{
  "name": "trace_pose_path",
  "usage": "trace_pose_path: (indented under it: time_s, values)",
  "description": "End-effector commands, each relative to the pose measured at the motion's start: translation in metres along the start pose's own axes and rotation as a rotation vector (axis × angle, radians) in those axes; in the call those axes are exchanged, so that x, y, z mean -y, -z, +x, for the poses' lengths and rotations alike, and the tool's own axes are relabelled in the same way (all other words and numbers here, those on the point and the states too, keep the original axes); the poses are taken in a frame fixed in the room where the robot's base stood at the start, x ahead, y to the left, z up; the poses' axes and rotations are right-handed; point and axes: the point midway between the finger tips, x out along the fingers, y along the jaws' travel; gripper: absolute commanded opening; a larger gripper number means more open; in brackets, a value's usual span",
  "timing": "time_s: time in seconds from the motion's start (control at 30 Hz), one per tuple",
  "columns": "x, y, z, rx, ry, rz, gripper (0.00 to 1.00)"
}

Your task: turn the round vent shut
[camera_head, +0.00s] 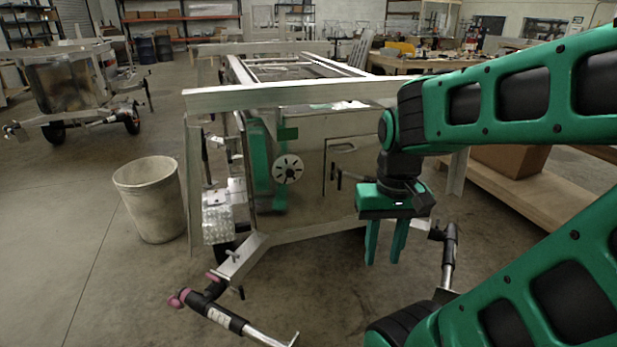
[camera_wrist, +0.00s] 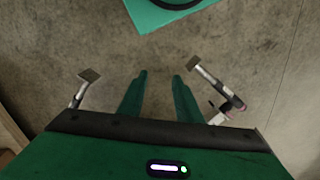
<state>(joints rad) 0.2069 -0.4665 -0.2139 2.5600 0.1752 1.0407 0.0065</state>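The round vent (camera_head: 288,169) is a pale disc with a dark hub and small dark marks around its face. It is on the front of the aluminium trailer (camera_head: 310,145), left of my gripper in the head view. I cannot tell how far it is turned. My gripper (camera_head: 384,257) hangs pointing down, right of the vent and apart from it. Its two green fingers stand apart with nothing between them. In the wrist view the gripper (camera_wrist: 160,75) is also open and empty above bare floor, and the vent does not show there.
A trailer tongue (camera_head: 243,258) and jack legs (camera_head: 225,318) stick out low in front. A pale bin (camera_head: 152,198) stands left of the trailer. A wooden platform with a cardboard box (camera_head: 510,160) is at the right.

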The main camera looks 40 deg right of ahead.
Motion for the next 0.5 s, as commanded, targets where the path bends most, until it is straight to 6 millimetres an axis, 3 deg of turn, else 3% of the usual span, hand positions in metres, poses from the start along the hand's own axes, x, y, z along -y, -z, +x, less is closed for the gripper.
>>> trace_pose_path:
  time_s: [0.3,0.37,0.43,0.5]
  values:
    - [0.0,0.0,0.0,0.0,0.0,0.0,0.31]
    - [0.0,0.001,0.0,-0.001,0.0,-0.001,0.46]
    - [-0.005,-0.005,-0.004,-0.021,0.006,-0.005,0.46]
    - [-0.007,0.009,-0.002,-0.046,0.004,-0.012,0.46]
